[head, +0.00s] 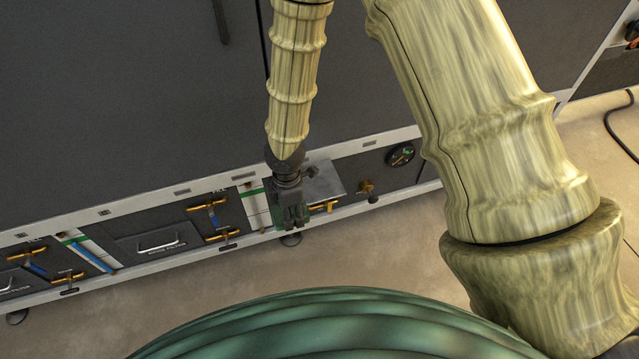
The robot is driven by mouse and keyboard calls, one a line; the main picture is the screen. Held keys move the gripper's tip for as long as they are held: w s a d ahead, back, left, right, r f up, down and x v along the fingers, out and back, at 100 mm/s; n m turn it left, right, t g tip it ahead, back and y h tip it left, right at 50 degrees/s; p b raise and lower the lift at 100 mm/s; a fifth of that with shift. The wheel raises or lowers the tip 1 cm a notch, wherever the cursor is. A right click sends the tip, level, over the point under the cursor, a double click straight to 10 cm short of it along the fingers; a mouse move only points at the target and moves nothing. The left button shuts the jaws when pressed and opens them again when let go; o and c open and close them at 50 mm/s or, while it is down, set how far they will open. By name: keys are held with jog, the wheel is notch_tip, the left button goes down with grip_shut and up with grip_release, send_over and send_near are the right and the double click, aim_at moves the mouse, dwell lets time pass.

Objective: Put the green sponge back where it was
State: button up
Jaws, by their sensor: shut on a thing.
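My gripper (293,220) points down in front of the washer's lower panel, right of the centre seam. It is shut on a small dark green thing, which I take to be the green sponge (279,214). The fingers cover most of it, so its shape is hard to make out. I cannot tell whether it touches the panel behind it. A grey metal plate or small shelf (325,182) sits just right of the gripper.
The dark washer front (120,90) fills the back. Its lower panel carries brass valves (208,206), a handled drawer (158,244), a gauge (400,154) and a knob (368,188). The floor (150,290) in front is clear. A black cable (612,130) lies at right.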

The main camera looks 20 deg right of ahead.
jog(key=shift+w+d, duration=0.25)
jog(key=shift+d, duration=0.15)
jog(key=p, duration=0.2)
send_over(321, 185)
jog(key=shift+s+a+f, duration=0.1)
jog(key=shift+s+f, duration=0.1)
jog(key=shift+f, duration=0.5)
jog(key=shift+w+f, duration=0.1)
jog(key=shift+f, duration=1.65)
jog(key=o, duration=1.2)
jog(key=shift+o, duration=0.2)
